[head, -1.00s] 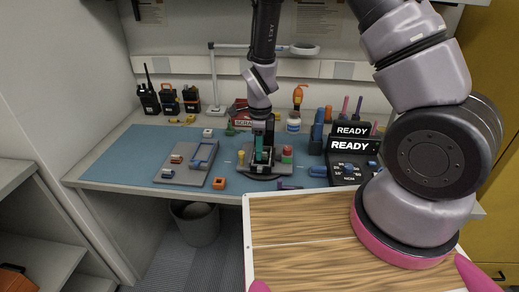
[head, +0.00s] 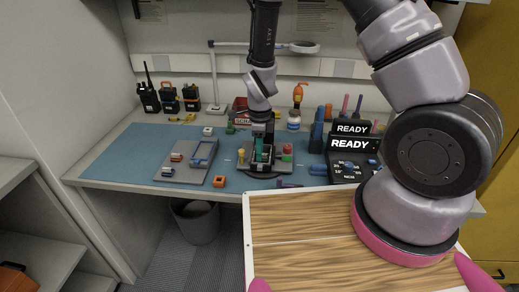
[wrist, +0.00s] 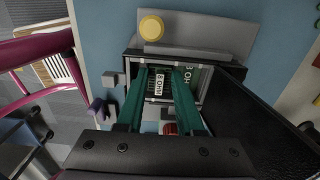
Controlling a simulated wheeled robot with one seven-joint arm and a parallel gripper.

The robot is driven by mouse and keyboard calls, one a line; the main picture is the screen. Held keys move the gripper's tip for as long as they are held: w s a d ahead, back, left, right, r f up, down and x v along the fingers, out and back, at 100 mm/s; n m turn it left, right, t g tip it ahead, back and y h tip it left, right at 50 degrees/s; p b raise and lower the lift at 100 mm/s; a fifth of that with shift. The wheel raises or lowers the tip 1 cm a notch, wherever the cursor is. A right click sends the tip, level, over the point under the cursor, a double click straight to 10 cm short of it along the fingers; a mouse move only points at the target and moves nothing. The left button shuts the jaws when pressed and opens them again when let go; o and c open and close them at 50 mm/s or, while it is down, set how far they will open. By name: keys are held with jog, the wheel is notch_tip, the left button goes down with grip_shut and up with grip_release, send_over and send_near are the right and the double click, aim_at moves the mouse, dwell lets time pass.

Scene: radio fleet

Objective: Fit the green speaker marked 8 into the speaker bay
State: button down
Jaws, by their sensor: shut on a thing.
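My gripper (head: 263,155) points down over a dark fixture (head: 252,172) on the blue mat. In the wrist view its two teal fingers (wrist: 160,82) reach into a black-walled, box-like space (wrist: 222,85).
A yellow knob (wrist: 151,27) stands on the fixture's grey plate. A grey tray (head: 184,174) with small parts lies to the left, and an orange block (head: 219,181) is in front. A black READY display (head: 350,145) stands to the right. The mat's far left is clear.

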jog(key=shift+f, duration=0.2)
jog(key=shift+c, duration=2.3)
grip_release()
notch_tip(320, 180, up, 11)
jog(key=shift+d, duration=0.1)
jog(key=s+d+r+n+t+y, duration=0.1)
jog(key=d+r+n, duration=0.35)
jog(key=r, duration=0.55)
jog(key=s+d+r+n+t+y, duration=0.1)
jog(key=d+r+n+t+y, duration=0.3)
jog(key=r, duration=0.6)
jog(key=s+d+r+n+t+h, duration=0.2)
jog(key=s+d+r+n+h, duration=0.1)
jog(key=s+d+r+n, duration=0.4)
jog(key=s+d+r, duration=0.3)
jog(key=s+r, duration=0.1)
jog(key=r, duration=0.1)
jog(key=shift+r+n, duration=0.25)
jog(key=shift+n, duration=0.1)
